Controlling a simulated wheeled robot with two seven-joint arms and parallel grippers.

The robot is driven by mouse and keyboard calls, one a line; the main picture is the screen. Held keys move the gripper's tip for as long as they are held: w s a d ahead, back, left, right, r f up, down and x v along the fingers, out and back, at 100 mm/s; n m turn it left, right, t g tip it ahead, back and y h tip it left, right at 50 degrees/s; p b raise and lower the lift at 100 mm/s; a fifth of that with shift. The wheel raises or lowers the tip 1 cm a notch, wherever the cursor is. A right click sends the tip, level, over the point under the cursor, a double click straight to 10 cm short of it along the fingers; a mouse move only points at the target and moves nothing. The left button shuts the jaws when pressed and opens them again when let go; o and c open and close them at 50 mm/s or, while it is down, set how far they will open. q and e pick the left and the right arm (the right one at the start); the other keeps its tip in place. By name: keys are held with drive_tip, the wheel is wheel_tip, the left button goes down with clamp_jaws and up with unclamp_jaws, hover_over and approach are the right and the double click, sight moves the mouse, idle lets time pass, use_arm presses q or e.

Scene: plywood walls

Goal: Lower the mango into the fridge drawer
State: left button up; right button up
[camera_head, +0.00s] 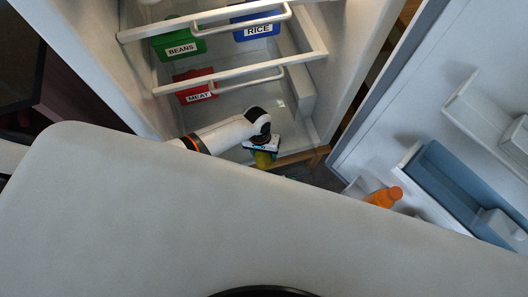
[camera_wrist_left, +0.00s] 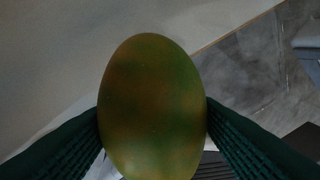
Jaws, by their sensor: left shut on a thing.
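The mango (camera_wrist_left: 152,105), green with a brownish-orange blush, fills the middle of the left wrist view between two dark ribbed fingers. My left gripper (camera_head: 264,158) is shut on the mango, which shows as a small yellow-green shape (camera_head: 263,160) below the wrist in the head view. My left arm reaches into the lower part of the open fridge. The fridge's bottom space (camera_head: 235,105) shows pale walls behind the arm. The large pale surface in front hides what lies below the gripper, so I cannot make out the drawer there. My right gripper is not in view.
Green BEANS (camera_head: 180,46), blue RICE (camera_head: 257,24) and red MEAT (camera_head: 196,88) containers sit in the fridge above the arm. The open door on the right has pale and blue bins. An orange bottle (camera_head: 383,197) stands near it. A large pale panel (camera_head: 200,220) fills the foreground.

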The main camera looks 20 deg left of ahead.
use_arm(q)
drive_tip(key=shift+f, duration=0.1)
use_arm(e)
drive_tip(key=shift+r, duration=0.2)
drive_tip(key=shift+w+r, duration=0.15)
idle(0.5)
use_arm(q)
drive_tip(key=o, duration=1.2)
drive_tip(key=r+p, duration=0.1)
drive_tip(key=r, duration=0.3)
drive_tip(key=a+r+p, duration=0.1)
drive_tip(key=r, duration=0.1)
drive_tip(key=shift+w+r+p, duration=0.25)
drive_tip(key=shift+r+p, duration=0.05)
drive_tip(key=shift+r, duration=0.4)
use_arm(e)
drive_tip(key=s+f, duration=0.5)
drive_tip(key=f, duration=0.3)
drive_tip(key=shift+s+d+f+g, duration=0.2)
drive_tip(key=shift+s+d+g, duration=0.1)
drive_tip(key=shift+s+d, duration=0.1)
